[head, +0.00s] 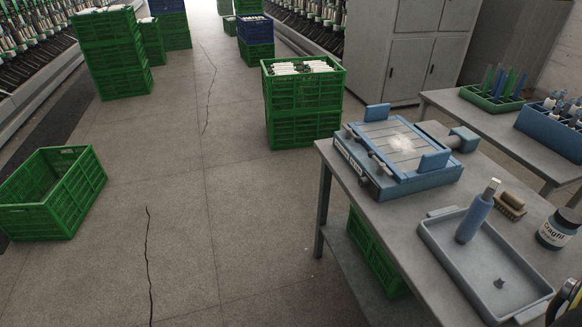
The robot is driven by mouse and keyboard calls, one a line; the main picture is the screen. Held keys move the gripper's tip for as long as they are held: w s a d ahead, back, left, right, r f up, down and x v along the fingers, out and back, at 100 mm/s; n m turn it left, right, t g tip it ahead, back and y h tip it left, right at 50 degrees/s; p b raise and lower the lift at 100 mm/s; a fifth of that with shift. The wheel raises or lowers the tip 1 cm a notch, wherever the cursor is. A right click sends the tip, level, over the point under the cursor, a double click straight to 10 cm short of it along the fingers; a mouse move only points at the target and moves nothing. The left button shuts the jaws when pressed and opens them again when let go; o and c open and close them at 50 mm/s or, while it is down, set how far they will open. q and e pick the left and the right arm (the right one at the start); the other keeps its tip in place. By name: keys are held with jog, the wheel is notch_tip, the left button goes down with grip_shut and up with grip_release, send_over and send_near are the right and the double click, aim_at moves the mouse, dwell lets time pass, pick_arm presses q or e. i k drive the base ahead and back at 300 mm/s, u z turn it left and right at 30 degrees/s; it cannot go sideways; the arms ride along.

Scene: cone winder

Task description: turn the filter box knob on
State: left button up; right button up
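A blue box unit (400,152) that looks like the filter box stands on the grey workbench at the right.
On the workbench (395,215), a blue tray (447,255) holds a blue-handled tool (475,215); a brush (510,205) and a jar (557,229) stand beside it. Green crates (303,129) stack left of the bench. Open floor lies at the left middle.

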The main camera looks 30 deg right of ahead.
aim_at(363, 182)
jog(key=z, duration=0.05)
jog(key=i, duration=1.05)
jog(key=z, duration=0.55)
